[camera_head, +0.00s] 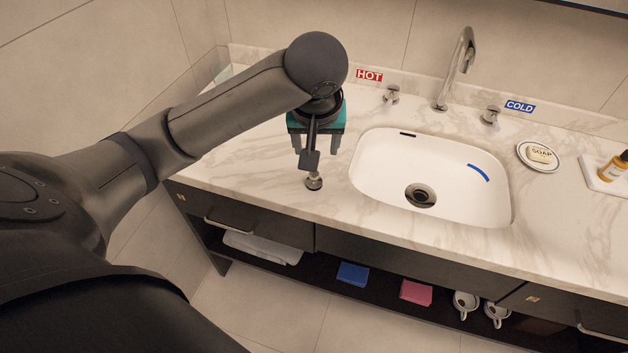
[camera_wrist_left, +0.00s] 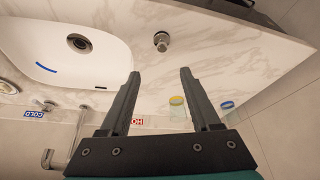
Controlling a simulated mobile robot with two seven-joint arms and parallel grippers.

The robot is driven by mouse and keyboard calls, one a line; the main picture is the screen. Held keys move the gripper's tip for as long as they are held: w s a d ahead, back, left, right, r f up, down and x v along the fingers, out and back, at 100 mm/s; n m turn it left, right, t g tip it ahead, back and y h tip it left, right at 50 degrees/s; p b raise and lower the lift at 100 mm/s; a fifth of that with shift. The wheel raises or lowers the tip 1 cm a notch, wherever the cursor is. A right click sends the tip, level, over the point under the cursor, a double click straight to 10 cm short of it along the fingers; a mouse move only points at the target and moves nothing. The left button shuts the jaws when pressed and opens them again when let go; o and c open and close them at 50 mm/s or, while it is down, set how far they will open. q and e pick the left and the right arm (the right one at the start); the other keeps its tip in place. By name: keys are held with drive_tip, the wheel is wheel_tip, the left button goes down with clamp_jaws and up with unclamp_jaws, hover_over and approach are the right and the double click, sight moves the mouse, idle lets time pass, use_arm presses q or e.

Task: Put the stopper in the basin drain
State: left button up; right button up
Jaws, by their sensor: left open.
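The stopper (camera_head: 314,182) stands on the marble counter left of the basin, close to the front edge. It also shows in the left wrist view (camera_wrist_left: 161,41), beyond my fingertips and apart from them. The white basin (camera_head: 385,185) is set in the counter. Its drain (camera_head: 420,195) is a dark hole with a metal ring, and it shows in the left wrist view (camera_wrist_left: 79,42) too. My left gripper (camera_head: 318,160) is open and empty above the counter, over and behind the stopper. Part of it is hidden by my wrist. My right gripper is in neither view.
A tap (camera_head: 456,68) stands behind the basin, with HOT and COLD handles beside it. A soap dish (camera_head: 537,155) and a tray with a bottle (camera_head: 612,170) are to the right. Two capped jars (camera_wrist_left: 178,108) stand at the counter's back left. The counter around the stopper is clear.

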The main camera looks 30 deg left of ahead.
use_arm(q)
drive_tip(key=b, duration=0.3)
hover_over(314, 175)
drive_tip(key=s+d, duration=0.1)
drive_tip(key=s, duration=0.1)
wheel_tip(314, 175, down, 9)
drive_tip(key=b+x, duration=0.1)
drive_tip(key=x, duration=0.4)
drive_tip(key=shift+w+b, duration=0.25)
drive_tip(key=shift+b, duration=0.15)
clamp_jaws()
